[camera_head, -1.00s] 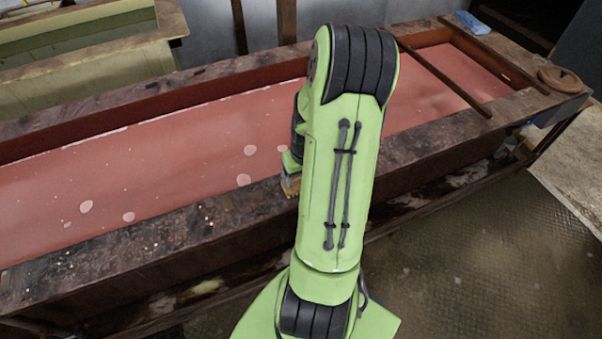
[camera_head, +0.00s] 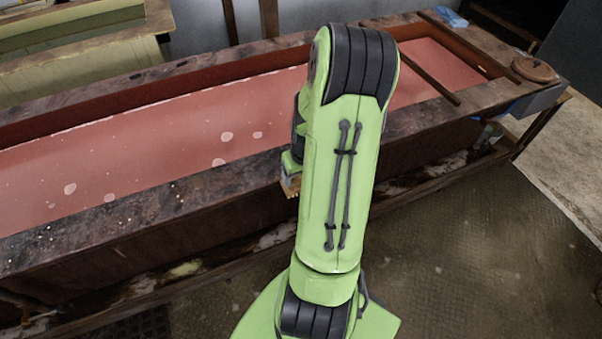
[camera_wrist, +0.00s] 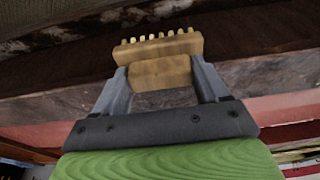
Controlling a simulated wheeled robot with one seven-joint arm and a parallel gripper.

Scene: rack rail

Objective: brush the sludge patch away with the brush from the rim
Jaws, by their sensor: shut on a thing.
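My gripper (camera_wrist: 161,76) is shut on a wooden brush (camera_wrist: 155,55) with a row of pale bristle tufts, seen close up in the wrist view. The bristles point away from the gripper. In the head view, the brush (camera_head: 291,188) shows as a small tan block just left of my green arm, at the trough's near side. It appears apart from the rim, though the gap is hard to judge. The trough's near rim (camera_head: 150,208) is dark and stained, with pale specks. I cannot make out a distinct sludge patch; my arm hides part of the trough and rim.
The long trough holds a pinkish-red surface (camera_head: 150,160) with pale round spots. Bars cross its right end, where a round brown lid (camera_head: 535,69) and a blue cloth (camera_head: 450,17) lie on the rim. The floor (camera_head: 480,250) at the lower right is clear.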

